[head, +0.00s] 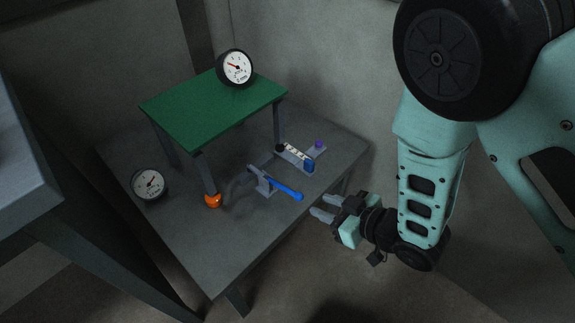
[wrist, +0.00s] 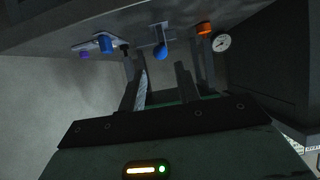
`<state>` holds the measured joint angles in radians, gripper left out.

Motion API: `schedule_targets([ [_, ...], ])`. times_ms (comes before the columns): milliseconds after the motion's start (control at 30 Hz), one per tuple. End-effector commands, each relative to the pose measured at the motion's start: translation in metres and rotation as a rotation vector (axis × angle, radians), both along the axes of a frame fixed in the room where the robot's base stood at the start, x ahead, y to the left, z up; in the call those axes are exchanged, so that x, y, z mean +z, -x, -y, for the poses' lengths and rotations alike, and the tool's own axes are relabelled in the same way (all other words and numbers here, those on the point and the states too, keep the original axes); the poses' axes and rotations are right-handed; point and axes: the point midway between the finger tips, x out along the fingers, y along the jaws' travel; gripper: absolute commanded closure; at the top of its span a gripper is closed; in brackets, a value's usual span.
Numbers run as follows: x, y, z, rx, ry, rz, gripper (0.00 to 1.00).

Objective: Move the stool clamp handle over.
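The stool (head: 215,105) has a green top and dark legs and stands on a grey table. The clamp handle (head: 285,191) is a blue lever on a grey bracket (head: 259,180) beside the stool's front leg, pointing right toward my gripper. In the wrist view the clamp handle (wrist: 161,52) shows nearly end-on as a blue round tip. My gripper (head: 327,207) is off the table's right edge, a short way right of the handle tip and not touching it. In the wrist view its two fingers (wrist: 160,80) stand apart with nothing between them.
Past the handle lies a grey fixture with a white strip, a blue part (head: 308,165) and a purple knob (head: 319,144). The table's front (head: 215,255) is bare.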

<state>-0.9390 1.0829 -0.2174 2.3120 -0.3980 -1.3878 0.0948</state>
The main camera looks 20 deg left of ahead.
Motion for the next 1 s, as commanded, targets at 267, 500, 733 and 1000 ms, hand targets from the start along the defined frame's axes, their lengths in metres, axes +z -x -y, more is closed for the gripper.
schedule_targets([
  [267,-0.02,-0.012,-0.031,0.004,0.0,0.003,0.67],
  [500,-0.036,-0.023,-0.059,0.002,0.001,0.002,0.67],
  [733,-0.033,-0.024,-0.058,-0.001,0.002,-0.001,0.9],
  [1000,-0.024,-0.025,-0.061,-0.003,0.001,-0.001,0.9],
])
